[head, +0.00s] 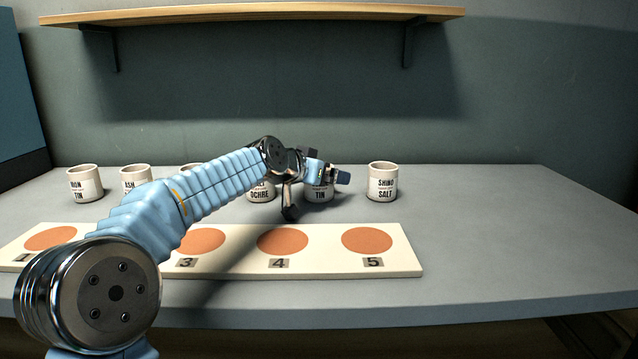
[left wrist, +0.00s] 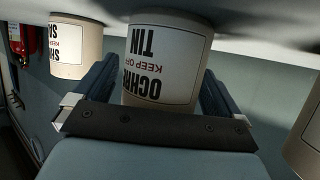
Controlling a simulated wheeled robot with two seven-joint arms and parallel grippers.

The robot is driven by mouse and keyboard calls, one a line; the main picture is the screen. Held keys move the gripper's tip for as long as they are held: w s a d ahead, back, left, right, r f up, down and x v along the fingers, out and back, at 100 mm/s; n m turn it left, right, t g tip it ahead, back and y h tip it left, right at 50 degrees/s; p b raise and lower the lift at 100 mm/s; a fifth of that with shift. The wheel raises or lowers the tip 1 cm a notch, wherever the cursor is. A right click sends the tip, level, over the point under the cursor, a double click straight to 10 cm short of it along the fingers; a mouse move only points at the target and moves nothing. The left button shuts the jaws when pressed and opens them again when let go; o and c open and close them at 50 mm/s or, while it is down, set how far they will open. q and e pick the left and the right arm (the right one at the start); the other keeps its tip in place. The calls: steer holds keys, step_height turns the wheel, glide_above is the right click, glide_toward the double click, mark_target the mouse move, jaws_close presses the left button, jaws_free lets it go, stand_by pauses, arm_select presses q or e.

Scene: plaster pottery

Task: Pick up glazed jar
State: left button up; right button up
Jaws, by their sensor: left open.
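Several pale jars with white printed labels stand in a row behind the board. The jar labelled OCHRE TIN (left wrist: 165,50) stands between the two fingers of my left gripper (head: 316,194) in the left wrist view, where the picture is upside down. The fingers are open on either side of this jar; I cannot tell whether they touch it. In the head view this jar is partly hidden by my gripper. The SHINO SALT jar (head: 383,183) stands to its right, and it also shows in the left wrist view (left wrist: 68,50). My right gripper is not in view.
A jar ending in OCHRE (head: 261,194) stands left of the gripper, with the ASH jar (head: 135,180) and a TIN jar (head: 85,184) farther left. A cream board (head: 405,263) with numbered orange discs lies in front. The table (head: 520,225) is clear at right. A shelf (head: 260,14) hangs above.

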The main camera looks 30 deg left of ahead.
arm_select(q)
steer(key=c, duration=1.1)
